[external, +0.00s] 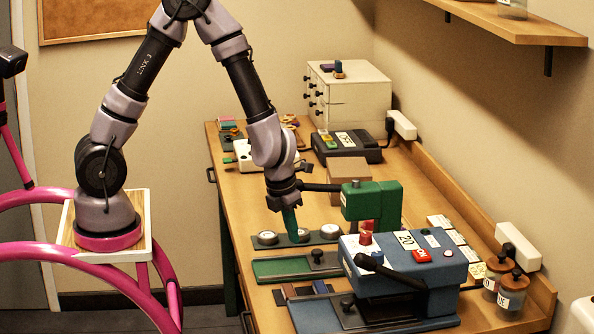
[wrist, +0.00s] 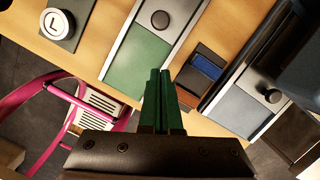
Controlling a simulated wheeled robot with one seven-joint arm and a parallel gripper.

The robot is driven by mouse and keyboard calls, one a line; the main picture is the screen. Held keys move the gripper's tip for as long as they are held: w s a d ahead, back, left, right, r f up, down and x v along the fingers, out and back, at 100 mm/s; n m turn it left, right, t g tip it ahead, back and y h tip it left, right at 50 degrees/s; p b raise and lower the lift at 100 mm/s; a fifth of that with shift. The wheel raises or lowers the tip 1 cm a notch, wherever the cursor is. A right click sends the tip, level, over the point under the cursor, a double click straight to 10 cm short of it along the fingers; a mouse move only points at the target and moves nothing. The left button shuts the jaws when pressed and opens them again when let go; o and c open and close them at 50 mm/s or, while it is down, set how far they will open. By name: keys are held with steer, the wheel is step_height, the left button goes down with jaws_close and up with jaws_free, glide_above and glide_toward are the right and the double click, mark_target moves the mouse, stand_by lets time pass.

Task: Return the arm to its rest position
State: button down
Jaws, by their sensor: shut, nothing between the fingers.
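My gripper (external: 291,226) points down over the wooden table (external: 212,150), near a dark plate that carries round pale discs (external: 267,238). Its green fingers are together with nothing between them. In the wrist view my gripper (wrist: 160,75) shows its two green fingers side by side over a green sliding plate (wrist: 140,62). My arm reaches from its pink base at the left, bends high up and comes down over the table. I cannot tell whether the fingertips touch anything.
Right of my gripper stand a green press (external: 372,202) and a blue-grey machine (external: 425,262). A brown block (external: 346,170) and a white drawer cabinet (external: 350,98) are behind. A shelf (external: 510,22) hangs at upper right. The space above the table's left side is open.

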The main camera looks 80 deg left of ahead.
steer(key=s+a+r+n+t+y, duration=0.1)
steer(key=s+a+r+n, duration=0.2)
steer(key=r+n, duration=0.35)
steer(key=s+a+r+n, duration=0.2)
steer(key=r+n, duration=0.1)
steer(key=r, duration=0.6)
steer(key=s+a+r+n+t+y, duration=0.1)
steer(key=s+a+r+n, duration=0.25)
steer(key=r, duration=0.35)
steer(key=s+a+r+n+t+h, duration=0.1)
steer(key=s+r+n+t, duration=0.1)
steer(key=s+r+n, duration=0.7)
steer(key=s+n, duration=0.2)
steer(key=n, duration=0.2)
steer(key=shift+a+n+t, duration=0.3)
steer(key=shift+a+t, duration=0.1)
stand_by(0.5)
